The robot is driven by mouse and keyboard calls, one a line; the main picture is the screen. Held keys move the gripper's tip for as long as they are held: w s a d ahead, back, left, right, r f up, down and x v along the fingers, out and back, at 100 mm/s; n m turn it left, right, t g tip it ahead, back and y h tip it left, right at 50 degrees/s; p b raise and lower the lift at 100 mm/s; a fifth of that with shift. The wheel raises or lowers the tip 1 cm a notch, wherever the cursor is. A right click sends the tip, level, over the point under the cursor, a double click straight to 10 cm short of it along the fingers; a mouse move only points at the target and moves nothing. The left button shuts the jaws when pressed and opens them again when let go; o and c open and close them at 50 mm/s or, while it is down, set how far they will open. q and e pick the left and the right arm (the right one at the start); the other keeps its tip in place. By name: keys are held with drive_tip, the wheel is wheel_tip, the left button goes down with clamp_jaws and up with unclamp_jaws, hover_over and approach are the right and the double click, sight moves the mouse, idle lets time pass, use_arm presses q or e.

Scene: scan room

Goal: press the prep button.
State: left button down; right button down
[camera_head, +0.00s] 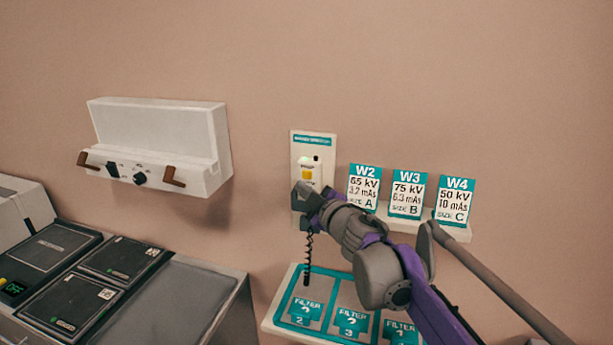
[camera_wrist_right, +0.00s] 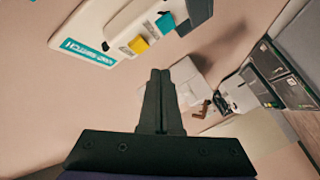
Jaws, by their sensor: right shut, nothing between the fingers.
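A white hand-switch panel (camera_head: 299,152) with a teal header hangs on the wall in the head view. A yellow button (camera_head: 307,174) shows on its pale switch body, and a dark coiled cord hangs below. In the right wrist view the yellow button (camera_wrist_right: 138,45) and a teal button (camera_wrist_right: 165,22) sit on the switch. I cannot read which is marked prep. My right gripper (camera_head: 309,197) is shut and empty, in front of the panel's lower part. In the wrist view its fingertips (camera_wrist_right: 160,73) show below the buttons, with no visible contact. My left gripper is out of view.
Cards W2 (camera_head: 364,187), W3 (camera_head: 407,194) and W4 (camera_head: 454,201) stand on a ledge right of the panel. A filter tray (camera_head: 266,323) lies below. A white wall unit (camera_head: 155,135) hangs left, above a counter (camera_head: 220,285) with dark plates.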

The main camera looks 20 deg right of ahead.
drive_tip(key=shift+s+a, duration=0.4)
drive_tip(key=shift+s, duration=0.2)
drive_tip(key=shift+s+a, duration=0.35)
drive_tip(key=shift+s, duration=0.2)
drive_tip(key=s+d+f+m+g+h+p, duration=0.1)
drive_tip(key=s+d+f+m+g+h, duration=0.2)
drive_tip(key=s+f+m, duration=0.4)
drive_tip(key=s+d+f+m+g+h+p, duration=0.1)
drive_tip(key=s+d+f+m+g+h, duration=0.25)
drive_tip(key=s, duration=0.55)
drive_tip(key=s+a+f+m+g+y+p, duration=0.1)
drive_tip(key=s+a+f+g+y, duration=0.2)
drive_tip(key=s+f, duration=1.4)
drive_tip(key=a+g, duration=0.2)
drive_tip(key=a, duration=0.1)
drive_tip(key=shift+s+m, duration=0.15)
drive_tip(key=shift+m, duration=0.2)
